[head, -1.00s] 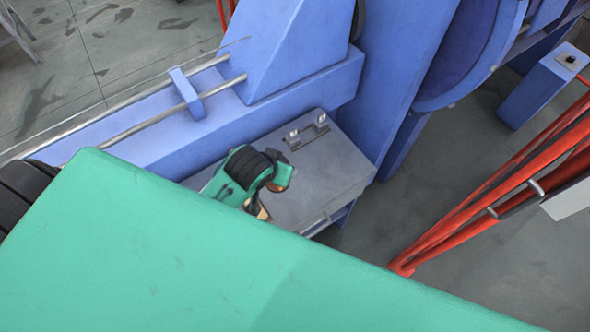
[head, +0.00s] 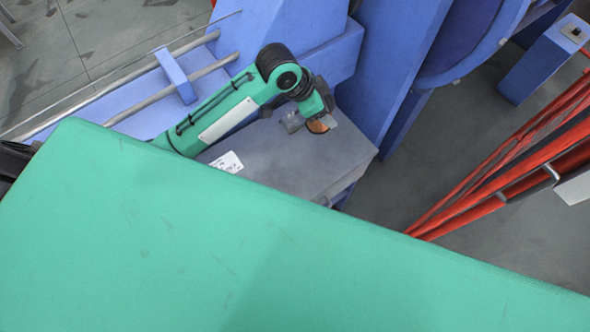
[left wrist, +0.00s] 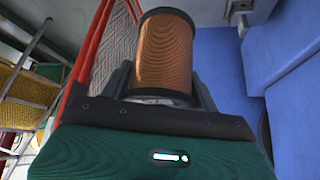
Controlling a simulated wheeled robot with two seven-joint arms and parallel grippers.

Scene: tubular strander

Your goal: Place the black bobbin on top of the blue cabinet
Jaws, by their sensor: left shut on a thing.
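A bobbin with black end flanges and copper-coloured winding (left wrist: 164,52) stands out in front of my left gripper (left wrist: 163,88) in the left wrist view. The gripper is shut on its near end. In the head view my left arm reaches over a grey-topped box, and a bit of the copper bobbin (head: 322,124) shows beyond the wrist; the fingers are hidden there. The bobbin appears above the box's top (head: 335,165); I cannot tell if it touches. A blue cabinet-like box (head: 545,68) with a black knob on top stands at the upper right. My right gripper is not in view.
Blue machine frame (head: 395,60) rises close behind the grey-topped box. Metal rods (head: 130,105) run along the blue beam at left. Red rails (head: 520,160) slant along the right side. Grey floor (head: 440,150) is open between box and rails.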

